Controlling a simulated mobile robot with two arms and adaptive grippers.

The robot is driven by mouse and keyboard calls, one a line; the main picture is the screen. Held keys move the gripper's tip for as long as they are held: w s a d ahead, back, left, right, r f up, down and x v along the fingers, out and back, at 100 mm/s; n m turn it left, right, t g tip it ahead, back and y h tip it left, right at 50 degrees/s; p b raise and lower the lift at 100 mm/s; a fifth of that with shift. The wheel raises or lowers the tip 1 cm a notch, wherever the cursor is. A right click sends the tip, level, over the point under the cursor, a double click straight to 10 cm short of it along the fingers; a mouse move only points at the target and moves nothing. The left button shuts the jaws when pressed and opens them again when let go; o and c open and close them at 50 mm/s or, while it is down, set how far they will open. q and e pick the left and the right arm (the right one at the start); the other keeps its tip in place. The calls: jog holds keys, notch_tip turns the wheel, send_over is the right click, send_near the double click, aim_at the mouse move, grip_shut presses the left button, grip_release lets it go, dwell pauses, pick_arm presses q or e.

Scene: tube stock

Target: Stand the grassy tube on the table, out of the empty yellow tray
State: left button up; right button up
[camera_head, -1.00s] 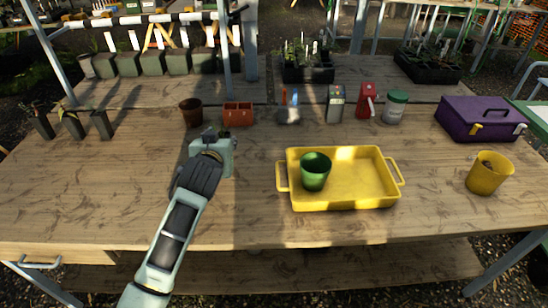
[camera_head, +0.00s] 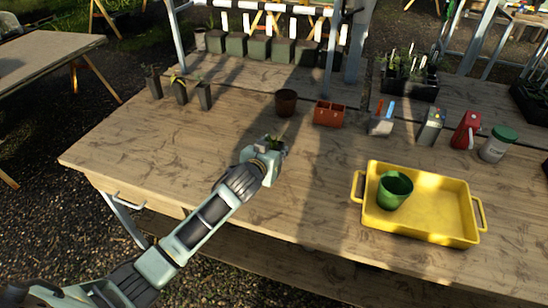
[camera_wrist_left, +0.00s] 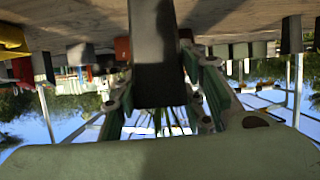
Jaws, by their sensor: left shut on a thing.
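My left gripper (camera_head: 270,152) is shut on a dark tube with thin green grassy leaves (camera_head: 272,142), over the left-middle part of the table (camera_head: 160,150). In the left wrist view, which is upside down, the dark tube (camera_wrist_left: 154,50) sits between the fingers with its leaves below it. I cannot tell whether its base touches the table. The yellow tray (camera_head: 440,235) lies to the right, apart from the gripper, with a green pot (camera_head: 394,190) in it. My right gripper is not in view.
Several dark tubes with plants (camera_head: 179,90) stand at the table's back left. A brown pot (camera_head: 286,102), a red box (camera_head: 329,113), a red can (camera_head: 466,130) and a green-lidded jar (camera_head: 497,144) line the back. Bare wood lies left of the gripper.

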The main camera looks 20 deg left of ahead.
pick_arm(q)
notch_tip(320, 180, down, 4)
jog(key=shift+f, duration=0.1)
jog(key=o, duration=1.3)
jog(key=shift+c, duration=0.2)
jog(key=shift+s, duration=0.1)
jog(key=v, duration=1.2)
